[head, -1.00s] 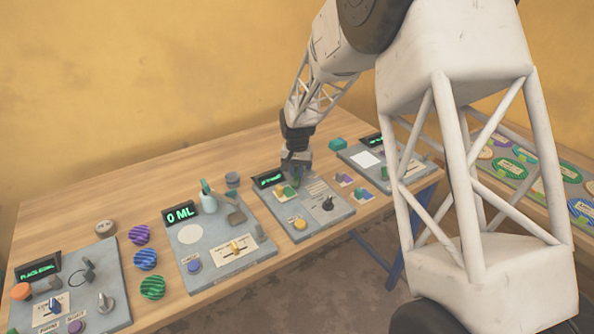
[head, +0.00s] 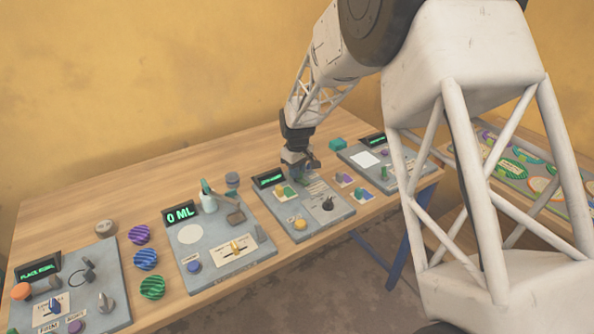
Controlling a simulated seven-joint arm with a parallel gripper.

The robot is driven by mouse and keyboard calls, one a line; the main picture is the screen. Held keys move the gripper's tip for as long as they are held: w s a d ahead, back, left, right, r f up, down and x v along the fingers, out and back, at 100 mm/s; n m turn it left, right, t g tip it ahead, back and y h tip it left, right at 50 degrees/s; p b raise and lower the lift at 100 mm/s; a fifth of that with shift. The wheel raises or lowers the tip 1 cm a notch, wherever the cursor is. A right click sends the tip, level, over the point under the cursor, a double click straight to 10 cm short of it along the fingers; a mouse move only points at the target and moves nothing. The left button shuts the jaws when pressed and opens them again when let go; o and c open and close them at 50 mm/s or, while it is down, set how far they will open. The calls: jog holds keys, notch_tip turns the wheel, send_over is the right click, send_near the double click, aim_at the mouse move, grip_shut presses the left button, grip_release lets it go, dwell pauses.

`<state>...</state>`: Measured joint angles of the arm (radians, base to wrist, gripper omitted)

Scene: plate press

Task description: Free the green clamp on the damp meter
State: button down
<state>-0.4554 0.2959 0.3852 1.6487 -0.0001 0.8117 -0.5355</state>
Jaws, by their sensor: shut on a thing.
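My gripper (head: 302,172) is over the far part of a grey panel (head: 283,222), which I take to be the damp meter. The panel has a dark display with green text (head: 269,179), a yellow knob (head: 300,224) and a black knob (head: 327,203). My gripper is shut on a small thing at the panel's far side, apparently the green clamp. The jaws hide most of it, so its exact pose cannot be told.

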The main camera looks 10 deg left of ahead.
jog(key=shift+n, duration=1.1)
jog(key=c, duration=1.1)
grip_release()
jog(key=shift+r, duration=0.15)
jog(key=shift+r, duration=3.75)
jog(key=shift+d+r, duration=0.1)
